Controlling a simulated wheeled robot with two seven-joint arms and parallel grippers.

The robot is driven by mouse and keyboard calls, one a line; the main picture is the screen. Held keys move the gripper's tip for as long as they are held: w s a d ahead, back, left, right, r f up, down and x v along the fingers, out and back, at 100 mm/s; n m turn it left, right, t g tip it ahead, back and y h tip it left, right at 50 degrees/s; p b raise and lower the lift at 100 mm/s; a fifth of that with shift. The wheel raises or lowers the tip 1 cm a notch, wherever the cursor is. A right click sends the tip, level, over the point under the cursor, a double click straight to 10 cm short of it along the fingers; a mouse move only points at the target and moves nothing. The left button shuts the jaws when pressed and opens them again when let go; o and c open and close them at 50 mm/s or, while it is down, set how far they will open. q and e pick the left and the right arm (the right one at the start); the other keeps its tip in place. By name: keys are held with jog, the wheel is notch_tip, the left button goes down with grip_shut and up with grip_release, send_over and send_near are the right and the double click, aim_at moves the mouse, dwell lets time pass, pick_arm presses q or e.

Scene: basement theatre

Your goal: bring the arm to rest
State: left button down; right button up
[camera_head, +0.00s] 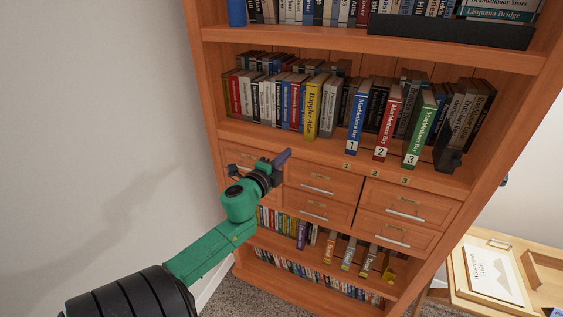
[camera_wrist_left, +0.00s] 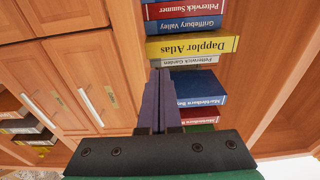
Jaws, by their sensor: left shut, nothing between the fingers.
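My left gripper (camera_head: 284,157) is shut and empty, on the green arm that comes in from the lower left in the head view. It is in front of the bookcase, at about the height of the shelf edge above the drawers. In the left wrist view the dark fingers (camera_wrist_left: 159,103) lie together, pointing toward the row of books, with the yellow Dapplor Atlas (camera_wrist_left: 192,47) beyond them. The fingers hide part of the view behind them. My right gripper is not in view.
The wooden bookcase (camera_head: 330,43) fills the middle. Blue (camera_head: 357,122), red (camera_head: 387,125) and green (camera_head: 420,130) numbered volumes stand on its middle shelf. Closed drawers (camera_head: 323,180) lie below. A small wooden table (camera_head: 458,283) stands at the lower right. A bare wall (camera_head: 90,120) is at left.

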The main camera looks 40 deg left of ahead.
pick_arm(q)
jog(key=s+a+f+n+g, duration=0.1)
jog(key=s+f+n+g, duration=0.2)
jog(key=f, duration=0.9)
jog(key=s+f+n+g, duration=0.2)
jog(key=s+f, duration=0.2)
jog(key=f, duration=0.7)
jog(key=s+a+f+n+g, duration=0.1)
jog(key=s+f+n+g, duration=0.2)
jog(key=f, duration=0.9)
jog(key=s+d+f+n+g+h, duration=0.1)
jog(key=s+d+f+g, duration=0.1)
jog(key=s+d+f, duration=0.45)
jog(key=s+d+f+n+g+h, duration=0.1)
jog(key=s+d+f+n+g, duration=0.15)
jog(key=s+f, duration=0.7)
jog(key=s+d+f+g+h, duration=0.1)
jog(key=s+d+f+g, duration=0.1)
jog(key=s+d+f, duration=0.2)
jog(key=s+d+f+n+g+h, duration=0.1)
jog(key=s+d+f, duration=0.3)
jog(key=s, duration=0.6)
jog(key=shift+s+d+f+g, duration=0.15)
jog(key=shift+d+g, duration=0.4)
jog(key=shift+d, duration=0.45)
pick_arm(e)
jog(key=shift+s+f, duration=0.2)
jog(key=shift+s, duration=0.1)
